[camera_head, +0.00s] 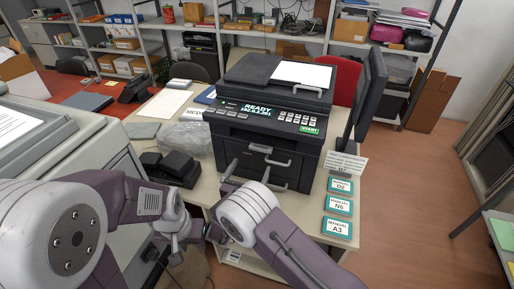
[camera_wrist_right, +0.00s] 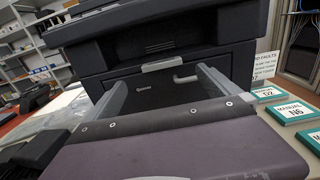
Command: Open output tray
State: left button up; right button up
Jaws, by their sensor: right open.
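The dark printer (camera_head: 262,120) stands on the table, its lit panel reading "READY". Its front has a drawer-like face with a light grey handle (camera_head: 278,162), which also shows in the right wrist view (camera_wrist_right: 162,65). My right gripper (camera_head: 249,171) is open and empty in front of the printer's lower front. In the right wrist view its two fingers (camera_wrist_right: 164,85) point at that front, below the handle and apart from it as far as I can tell. My left gripper (camera_head: 203,232) hangs low in front of the table, near my right forearm; its fingers are too unclear to judge.
Cards marked D2, N6 and A3 (camera_head: 337,204) lie to the printer's right, beside a notice (camera_head: 346,163). A black device (camera_head: 170,167) and a clear plastic bag (camera_head: 186,137) sit to its left. A monitor (camera_head: 367,90) stands close on the right. Floor at far right is clear.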

jog(key=p+x, duration=0.1)
jog(key=x, duration=0.8)
jog(key=shift+w+d+f, duration=0.1)
jog(key=shift+d, duration=0.05)
jog(key=c, duration=2)
jog(key=p, duration=0.1)
send_near(260, 150)
jog(key=shift+w+d, duration=0.15)
jog(key=shift+w, duration=0.55)
